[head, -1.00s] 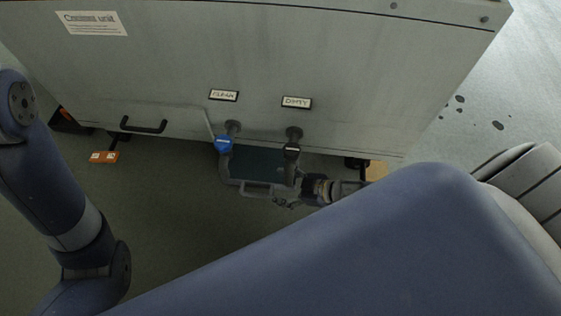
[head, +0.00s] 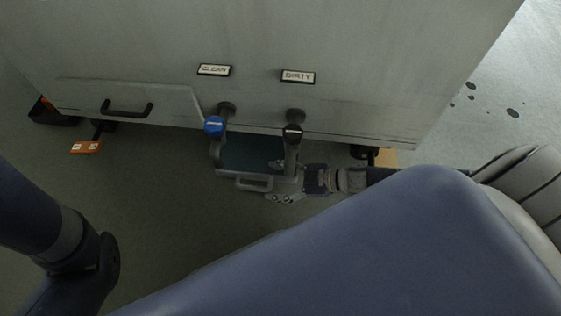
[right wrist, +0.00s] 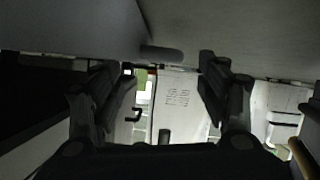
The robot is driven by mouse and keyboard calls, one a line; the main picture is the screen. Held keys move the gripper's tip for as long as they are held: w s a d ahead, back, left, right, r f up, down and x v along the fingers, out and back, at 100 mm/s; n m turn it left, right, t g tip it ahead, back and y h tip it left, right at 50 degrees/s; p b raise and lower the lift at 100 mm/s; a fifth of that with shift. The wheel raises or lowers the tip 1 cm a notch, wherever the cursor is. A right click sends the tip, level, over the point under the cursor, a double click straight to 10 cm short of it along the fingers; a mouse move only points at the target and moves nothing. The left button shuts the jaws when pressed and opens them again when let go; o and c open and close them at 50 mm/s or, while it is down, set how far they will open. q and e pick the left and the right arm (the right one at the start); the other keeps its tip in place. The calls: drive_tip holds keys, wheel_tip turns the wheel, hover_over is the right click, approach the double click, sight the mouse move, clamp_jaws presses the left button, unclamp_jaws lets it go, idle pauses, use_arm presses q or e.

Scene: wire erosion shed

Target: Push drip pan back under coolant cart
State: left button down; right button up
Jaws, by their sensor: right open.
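The coolant cart (head: 250,40) is a large pale grey box across the top of the head view. The drip pan (head: 240,155), a dark teal tray with a pale rim, sticks out from under its lower edge. The pan's grey handle (head: 252,186) faces me. My right gripper (head: 278,182) is open at the pan's right front corner, below the black valve. One finger shows over the pan and the other in front; contact is unclear. Its open fingers frame the right wrist view (right wrist: 168,95), with nothing visibly held. My left arm shows at left, but its gripper is out of view.
A blue-handled valve (head: 215,125) and a black-handled valve (head: 292,135) hang over the pan, under the CLEAN and DIRTY labels. An orange pedal-like piece (head: 86,147) is at the cart's left caster. The floor (head: 175,205) before the pan is clear.

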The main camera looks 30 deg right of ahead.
drive_tip(key=b+x, duration=0.3)
drive_tip(key=x, duration=0.2)
drive_tip(key=shift+f, duration=0.25)
drive_tip(key=shift+w+a+f+b, duration=0.15)
drive_tip(key=shift+w+a+b, duration=0.25)
drive_tip(key=shift+a, duration=0.2)
drive_tip(key=shift+c, duration=0.3)
clamp_jaws()
